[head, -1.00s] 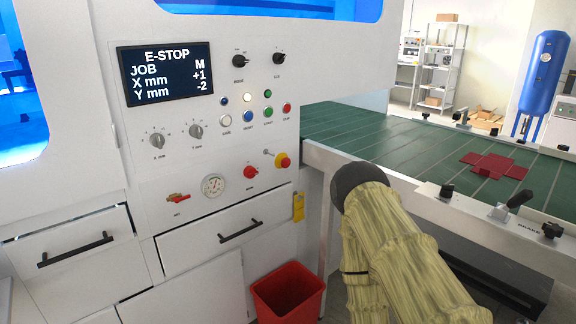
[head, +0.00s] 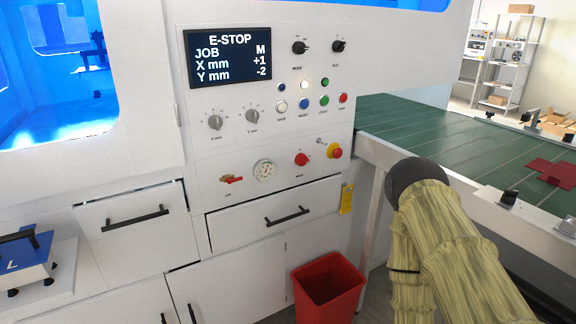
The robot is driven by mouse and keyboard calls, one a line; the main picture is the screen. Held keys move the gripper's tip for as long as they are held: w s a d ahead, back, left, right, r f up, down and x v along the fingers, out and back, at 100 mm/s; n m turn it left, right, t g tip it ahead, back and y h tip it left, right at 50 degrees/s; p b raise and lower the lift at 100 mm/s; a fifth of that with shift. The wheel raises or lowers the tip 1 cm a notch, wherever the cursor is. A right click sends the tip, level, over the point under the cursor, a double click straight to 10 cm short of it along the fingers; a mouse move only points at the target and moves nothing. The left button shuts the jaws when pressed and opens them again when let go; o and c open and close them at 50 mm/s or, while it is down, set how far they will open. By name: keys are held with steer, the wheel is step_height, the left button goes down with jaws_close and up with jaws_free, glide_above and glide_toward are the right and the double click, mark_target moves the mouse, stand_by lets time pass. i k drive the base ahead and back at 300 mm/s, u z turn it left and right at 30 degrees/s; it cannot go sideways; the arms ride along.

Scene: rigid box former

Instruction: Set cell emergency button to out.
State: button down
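The emergency button (head: 335,151) is a red mushroom head on a yellow base, at the lower right of the machine's white control panel (head: 215,142). Whether it is in or out is too small to tell by its shape. The display (head: 228,57) reads E-STOP, JOB M, X mm +1, Y mm -2. My arm, in a yellowish sleeve with a dark rounded joint, stands at the lower right, in front of the panel's right side. My gripper is not in view.
A red knob (head: 301,159), a gauge (head: 264,170) and a red valve handle (head: 231,179) sit left of the button. Drawers with black handles are below. A red bin (head: 328,287) stands on the floor. A green table (head: 420,125) extends right, with a dark red flat piece (head: 552,172).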

mark_target(337, 152)
steer(key=u, duration=0.25)
steer(key=k, duration=0.65)
steer(key=u, duration=0.55)
steer(key=k, duration=0.55)
steer(key=z, duration=0.75)
steer(key=i, duration=1.45)
steer(key=u, duration=0.3)
